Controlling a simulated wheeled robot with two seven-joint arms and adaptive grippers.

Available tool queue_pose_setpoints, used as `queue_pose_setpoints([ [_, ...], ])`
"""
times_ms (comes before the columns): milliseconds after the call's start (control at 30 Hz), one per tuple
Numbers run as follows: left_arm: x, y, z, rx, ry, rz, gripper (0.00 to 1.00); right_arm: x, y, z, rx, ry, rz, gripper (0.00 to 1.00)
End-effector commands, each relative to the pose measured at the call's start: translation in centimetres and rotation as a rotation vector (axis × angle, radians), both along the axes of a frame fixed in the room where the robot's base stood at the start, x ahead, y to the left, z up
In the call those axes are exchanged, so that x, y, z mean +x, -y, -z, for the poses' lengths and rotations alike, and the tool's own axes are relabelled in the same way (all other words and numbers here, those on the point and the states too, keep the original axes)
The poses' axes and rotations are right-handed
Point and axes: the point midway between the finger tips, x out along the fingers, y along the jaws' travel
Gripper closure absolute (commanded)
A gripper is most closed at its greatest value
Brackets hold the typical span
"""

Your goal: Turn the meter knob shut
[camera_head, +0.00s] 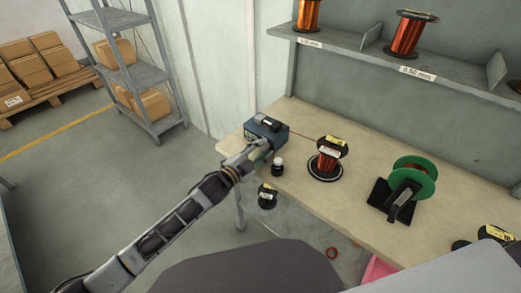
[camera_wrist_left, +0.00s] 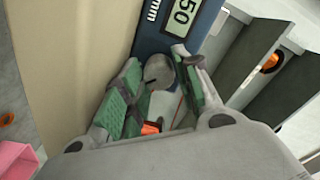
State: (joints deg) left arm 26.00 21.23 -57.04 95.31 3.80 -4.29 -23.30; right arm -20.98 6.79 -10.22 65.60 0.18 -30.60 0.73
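The meter (camera_head: 266,129) is a dark blue box at the left end of the bench, and it shows close up in the left wrist view (camera_wrist_left: 205,30) with a display reading "50" and "mm". Its round grey knob (camera_wrist_left: 158,71) faces my left gripper (camera_wrist_left: 160,75). The knob sits between the green-padded fingertips, very near both pads; I cannot tell whether they press on it. In the head view my left gripper (camera_head: 258,153) is at the meter's near face and hides the knob. My right gripper is not in view.
A small dark jar (camera_head: 277,167) stands close beside my left gripper. A copper spool (camera_head: 328,155) on a round base and a green spool (camera_head: 412,175) on a black stand are farther right on the bench (camera_head: 350,200). A copper-coloured wire runs from the meter towards the copper spool.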

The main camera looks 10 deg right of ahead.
Motion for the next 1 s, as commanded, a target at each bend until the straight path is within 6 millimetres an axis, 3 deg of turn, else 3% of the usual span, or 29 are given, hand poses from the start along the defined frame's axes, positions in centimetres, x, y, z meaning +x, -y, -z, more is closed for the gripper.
queue_pose_setpoints([
  [667,0.0,-0.1,0.2,-0.012,-0.021,0.0,0.62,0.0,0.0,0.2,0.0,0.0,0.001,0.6],
  [1000,0.0,-0.1,0.4,-0.098,-0.134,-0.001,0.62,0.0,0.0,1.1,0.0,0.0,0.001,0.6],
])
